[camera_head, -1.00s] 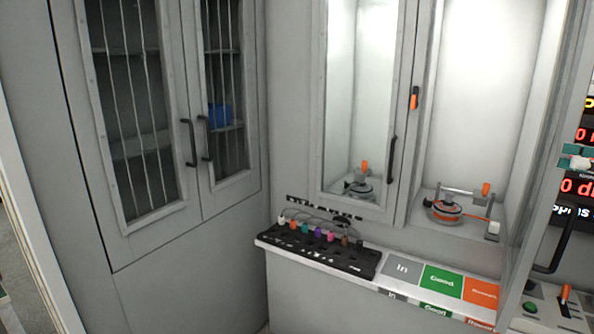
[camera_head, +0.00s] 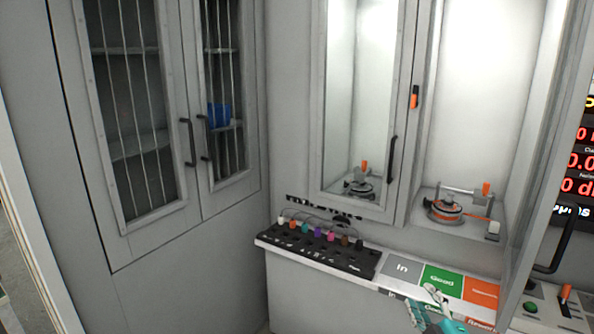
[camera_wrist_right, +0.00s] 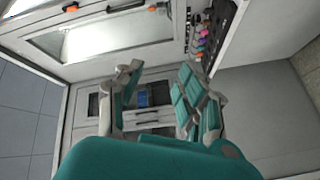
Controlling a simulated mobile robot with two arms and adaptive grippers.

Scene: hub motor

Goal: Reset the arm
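My right gripper (camera_head: 425,303) has its teal and grey fingers at the bottom edge of the head view, in front of the green "Good" area (camera_head: 442,281) of the shelf. In the right wrist view its two fingers (camera_wrist_right: 160,80) stand well apart with nothing between them, so it is open and empty. Whether it touches the shelf edge cannot be told. My left gripper is not in view.
A black rack (camera_head: 315,256) with several coloured plugs lies left of the grey "In" area (camera_head: 402,267). A hub motor in a fixture (camera_head: 445,210) stands in the bright bay behind. A barred cabinet (camera_head: 140,110) is at left. A control panel (camera_head: 550,310) is at lower right.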

